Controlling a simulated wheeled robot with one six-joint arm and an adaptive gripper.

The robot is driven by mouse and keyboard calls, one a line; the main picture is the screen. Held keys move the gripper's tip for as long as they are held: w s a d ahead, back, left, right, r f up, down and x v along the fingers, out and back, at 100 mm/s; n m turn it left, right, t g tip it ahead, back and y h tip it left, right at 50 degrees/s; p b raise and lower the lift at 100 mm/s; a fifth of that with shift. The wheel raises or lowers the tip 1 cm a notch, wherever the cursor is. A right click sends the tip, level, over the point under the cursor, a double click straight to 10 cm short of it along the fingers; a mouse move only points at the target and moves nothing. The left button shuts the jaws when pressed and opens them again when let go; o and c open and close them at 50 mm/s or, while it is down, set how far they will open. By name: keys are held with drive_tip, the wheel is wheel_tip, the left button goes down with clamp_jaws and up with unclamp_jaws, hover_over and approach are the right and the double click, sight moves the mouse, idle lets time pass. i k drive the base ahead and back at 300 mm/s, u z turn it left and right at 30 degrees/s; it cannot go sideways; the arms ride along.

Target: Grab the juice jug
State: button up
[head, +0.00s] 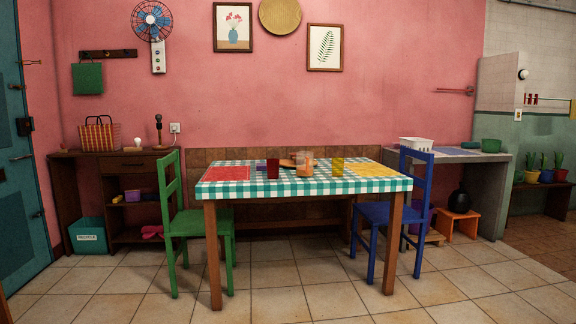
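A small clear jug-like container with orange contents (305,165) stands on the checked tablecloth near the middle of the table; it looks like the juice jug, though its handle is too small to make out. A dark red cup (273,169) stands to its left and a yellow-green cup (338,166) to its right. The dining table (260,188) has a green and white checked cloth. My gripper is not in view.
A green chair (170,215) stands at the table's left end and a blue chair (415,210) at its right. A wooden sideboard (70,175) is at the left wall and a grey counter (490,157) at the right. The tiled floor (260,300) in front is clear.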

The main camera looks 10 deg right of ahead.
sight(304, 160)
drive_tip(key=u, duration=0.25)
drive_tip(key=i, duration=1.85)
drive_tip(key=z, duration=0.4)
drive_tip(key=i, duration=1.5)
drive_tip(key=z, duration=0.45)
